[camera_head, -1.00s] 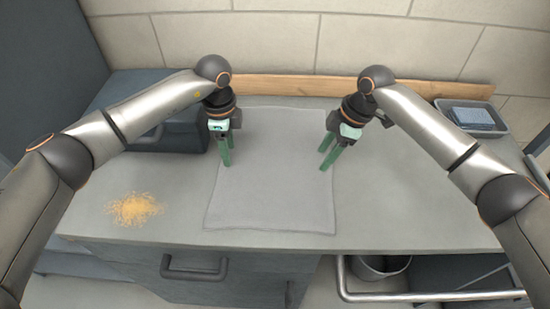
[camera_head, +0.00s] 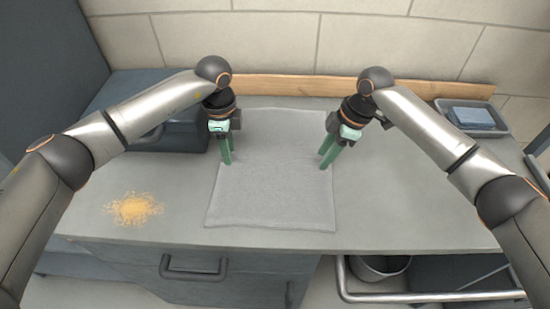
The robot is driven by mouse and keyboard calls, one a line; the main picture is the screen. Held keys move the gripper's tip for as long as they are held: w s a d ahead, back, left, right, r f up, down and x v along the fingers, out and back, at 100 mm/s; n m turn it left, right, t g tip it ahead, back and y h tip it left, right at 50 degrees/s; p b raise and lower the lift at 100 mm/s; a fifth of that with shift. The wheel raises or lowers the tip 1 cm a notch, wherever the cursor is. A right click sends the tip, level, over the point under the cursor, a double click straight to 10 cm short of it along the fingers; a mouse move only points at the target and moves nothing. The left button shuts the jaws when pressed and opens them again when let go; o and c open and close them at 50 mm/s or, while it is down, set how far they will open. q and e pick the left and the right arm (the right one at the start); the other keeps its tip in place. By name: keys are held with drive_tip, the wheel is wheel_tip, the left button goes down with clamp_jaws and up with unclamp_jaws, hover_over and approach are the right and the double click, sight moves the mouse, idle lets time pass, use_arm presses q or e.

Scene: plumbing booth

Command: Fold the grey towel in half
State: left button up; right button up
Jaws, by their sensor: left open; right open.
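The grey towel (camera_head: 272,200) lies spread on the workbench, its near edge close to the bench's front edge. Its far part reaches back between my two grippers toward the wooden strip. The near part looks slightly darker and more textured than the far part. My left gripper (camera_head: 226,162) is open, with its green fingers pointing down at the towel's left edge. My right gripper (camera_head: 325,165) is open, with its fingers at the towel's right edge. I see no cloth between either pair of fingers. I cannot tell whether the fingertips touch the towel.
A dark toolbox (camera_head: 172,133) stands left of the towel. A patch of yellowish crumbs (camera_head: 134,208) lies at the front left. A grey tray (camera_head: 494,131) with a blue item (camera_head: 472,117) is at the back right. The bench right of the towel (camera_head: 390,205) is clear.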

use_arm(q)
drive_tip(key=shift+f, duration=0.1)
drive_tip(key=c, duration=0.6)
use_arm(e)
drive_tip(key=shift+s+d+f, duration=0.1)
drive_tip(key=shift+f, duration=0.05)
drive_tip(key=c, duration=0.6)
clamp_jaws()
